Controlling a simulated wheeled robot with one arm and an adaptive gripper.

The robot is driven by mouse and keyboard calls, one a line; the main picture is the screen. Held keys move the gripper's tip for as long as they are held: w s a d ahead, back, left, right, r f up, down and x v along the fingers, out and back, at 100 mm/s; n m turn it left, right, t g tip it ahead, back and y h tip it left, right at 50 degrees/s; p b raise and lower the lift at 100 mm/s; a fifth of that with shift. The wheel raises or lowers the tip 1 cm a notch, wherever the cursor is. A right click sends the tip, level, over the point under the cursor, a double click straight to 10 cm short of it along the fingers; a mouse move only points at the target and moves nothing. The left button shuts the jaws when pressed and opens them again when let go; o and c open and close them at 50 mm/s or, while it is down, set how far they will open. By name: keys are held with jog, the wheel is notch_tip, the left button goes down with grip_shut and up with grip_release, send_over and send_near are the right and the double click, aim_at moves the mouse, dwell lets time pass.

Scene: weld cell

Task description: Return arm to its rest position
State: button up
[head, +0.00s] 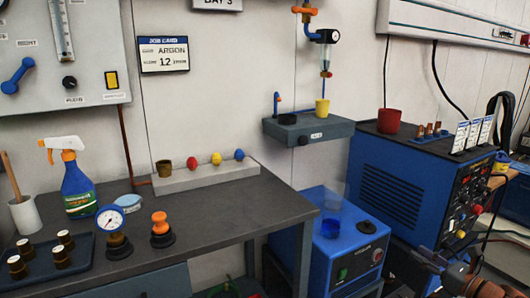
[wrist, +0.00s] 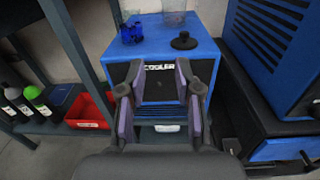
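My gripper (wrist: 160,85) shows in the wrist view with its two purple-lined fingers apart and nothing between them. It points toward the front of the blue cooler (wrist: 160,52), whose label shows between and above the fingers. I cannot tell the exact gap between the fingers and the cooler. In the head view, part of my arm shows at the lower right corner, in front of the blue welding machine. The fingers cannot be made out clearly there.
The cooler also shows in the head view (head: 345,248), between the dark workbench (head: 240,205) and the blue welding machine (head: 400,195). A red bin (wrist: 90,110) and several bottles sit on the lower shelf at left. A spray bottle (head: 76,185) stands on the bench.

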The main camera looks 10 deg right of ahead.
jog(key=a+r+n+g+y, duration=0.25)
jog(key=a+n, duration=0.25)
jog(key=a, duration=0.5)
jog(key=s+a+r+n+g+y, duration=0.15)
jog(key=a+n+g, duration=0.25)
jog(key=a, duration=0.5)
jog(key=w+a+r+n+g+y, duration=0.15)
jog(key=a+n+g, duration=0.3)
jog(key=a, duration=0.55)
jog(key=s+a+f+n+g+h, duration=0.2)
jog(key=s+a+n+g, duration=0.3)
jog(key=s, duration=0.4)
jog(key=s+a+f+n+g+h, duration=0.2)
jog(key=s+a+n, duration=0.4)
jog(key=s+a, duration=0.2)
jog(key=s+d+f+n+g+h, duration=0.1)
jog(key=s+d+n+h, duration=0.3)
jog(key=s, duration=0.3)
jog(key=s+d+f+n+h, duration=0.1)
jog(key=s+d+n+h, duration=0.25)
jog(key=s, duration=0.25)
notch_tip(320, 180, up, 26)
jog(key=s+p, duration=0.1)
jog(key=p, duration=2.4)
jog(key=shift+s+r+t+h, duration=0.15)
jog(key=shift+r+t+h, duration=0.15)
jog(key=shift+h, duration=0.1)
jog(key=shift+d+f, duration=0.1)
jog(key=shift+d, duration=0.05)
